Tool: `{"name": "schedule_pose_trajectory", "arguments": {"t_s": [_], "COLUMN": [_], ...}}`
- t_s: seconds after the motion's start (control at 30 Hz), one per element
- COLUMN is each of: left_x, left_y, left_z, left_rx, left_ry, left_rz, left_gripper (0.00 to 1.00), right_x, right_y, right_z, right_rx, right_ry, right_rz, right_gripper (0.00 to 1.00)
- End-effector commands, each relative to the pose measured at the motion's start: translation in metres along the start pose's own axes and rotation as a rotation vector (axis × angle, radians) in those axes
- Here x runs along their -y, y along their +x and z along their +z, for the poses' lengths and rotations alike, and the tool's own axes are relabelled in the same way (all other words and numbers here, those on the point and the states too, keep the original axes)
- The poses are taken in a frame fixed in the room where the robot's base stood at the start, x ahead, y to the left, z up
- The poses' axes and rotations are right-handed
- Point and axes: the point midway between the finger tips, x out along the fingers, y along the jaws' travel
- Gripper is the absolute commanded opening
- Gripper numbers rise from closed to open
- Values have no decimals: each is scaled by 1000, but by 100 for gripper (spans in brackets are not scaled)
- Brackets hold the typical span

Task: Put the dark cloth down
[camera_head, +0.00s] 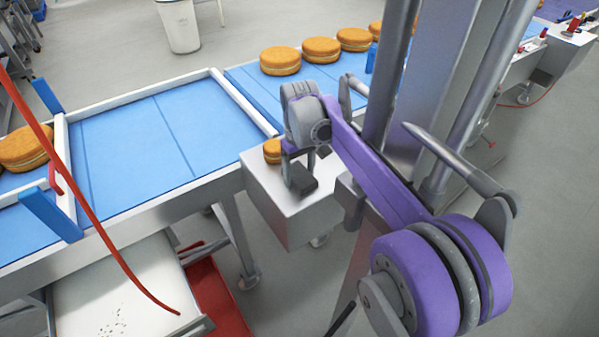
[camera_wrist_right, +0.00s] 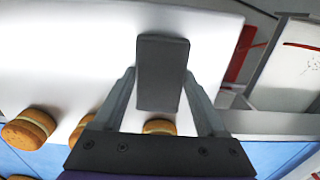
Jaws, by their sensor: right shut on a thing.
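The dark cloth (camera_wrist_right: 163,75) is a folded, dark grey block between the two fingers of my right gripper (camera_wrist_right: 160,88) in the right wrist view. In the head view the cloth (camera_head: 304,180) hangs at the lower end of my right gripper (camera_head: 297,165), over the pale metal box top (camera_head: 270,185). My right gripper is shut on the cloth. I cannot tell whether the cloth touches the surface below it. My left gripper is not in view.
A filled round (camera_head: 272,150) sits close behind my right gripper. Several more rounds (camera_head: 280,61) stand on the blue belt (camera_head: 255,85) at the back. The framed blue belt section (camera_head: 135,140) at left is empty. A red cable (camera_head: 92,215) crosses the left side.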

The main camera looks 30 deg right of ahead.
Motion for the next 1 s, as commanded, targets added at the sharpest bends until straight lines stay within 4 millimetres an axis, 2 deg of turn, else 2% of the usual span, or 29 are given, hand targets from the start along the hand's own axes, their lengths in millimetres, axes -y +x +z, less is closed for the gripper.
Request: {"name": "schedule_pose_trajectory", "arguments": {"t_s": [0.03,0.17,0.2,0.77,0.87,1.0], "left_x": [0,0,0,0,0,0], "left_y": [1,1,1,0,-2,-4], "left_z": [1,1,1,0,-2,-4], "left_rx": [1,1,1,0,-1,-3], "left_ry": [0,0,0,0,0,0], "left_rz": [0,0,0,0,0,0], "left_gripper": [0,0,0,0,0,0], "right_x": [0,0,1,3,3,2], "right_y": [4,4,4,3,-7,-34], "right_z": [0,1,1,1,1,1], "right_rx": [1,3,3,6,6,4], "right_ry": [0,0,0,-4,-4,-2], "right_rz": [0,-1,-1,-4,-4,-3], "right_gripper": [76,99,100,100,100,100]}}
